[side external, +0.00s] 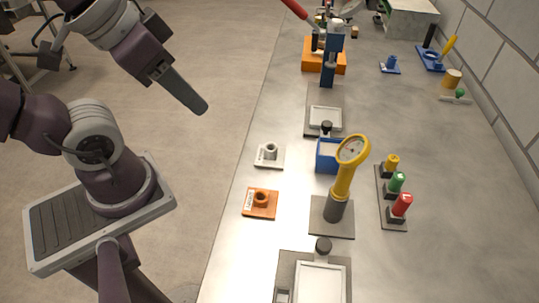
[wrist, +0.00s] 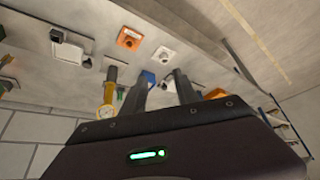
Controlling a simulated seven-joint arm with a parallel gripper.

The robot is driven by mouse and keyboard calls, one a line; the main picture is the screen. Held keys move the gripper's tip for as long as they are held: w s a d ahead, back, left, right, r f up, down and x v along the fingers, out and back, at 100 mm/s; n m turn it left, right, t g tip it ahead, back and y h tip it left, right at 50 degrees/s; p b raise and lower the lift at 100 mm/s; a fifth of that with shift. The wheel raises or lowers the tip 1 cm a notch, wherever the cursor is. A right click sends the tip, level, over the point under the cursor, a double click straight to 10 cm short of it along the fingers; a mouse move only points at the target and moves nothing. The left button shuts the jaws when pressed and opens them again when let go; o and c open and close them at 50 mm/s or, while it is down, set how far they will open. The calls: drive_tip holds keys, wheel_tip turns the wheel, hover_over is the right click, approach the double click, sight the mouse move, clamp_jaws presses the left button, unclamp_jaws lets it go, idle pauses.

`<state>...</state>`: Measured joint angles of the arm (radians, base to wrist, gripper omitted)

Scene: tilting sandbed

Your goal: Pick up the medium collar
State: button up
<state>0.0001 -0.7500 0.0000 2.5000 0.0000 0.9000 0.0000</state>
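Several small collars on plates stand on the grey bench: a white one (side external: 270,150), an orange one (side external: 262,198) and, farther back, a blue one (side external: 391,64). Their labels are too small to read, so I cannot tell which is the medium collar. The orange (wrist: 130,38) and white (wrist: 163,54) ones also show in the wrist view. My gripper (side external: 203,108) hangs in the air left of the bench, apart from all collars. In the wrist view its two fingers (wrist: 160,80) stand apart with nothing held between them.
A yellow gauge on a post (side external: 341,182) stands right of the collars, with a blue box (side external: 327,157) behind it. Yellow, green and red knobs (side external: 397,183) stand farther right. An orange block (side external: 312,56) is at the back. A block wall (side external: 510,70) borders the right side.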

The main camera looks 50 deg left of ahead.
drive_tip(key=shift+o, duration=0.4)
drive_tip(key=shift+o, duration=1.2)
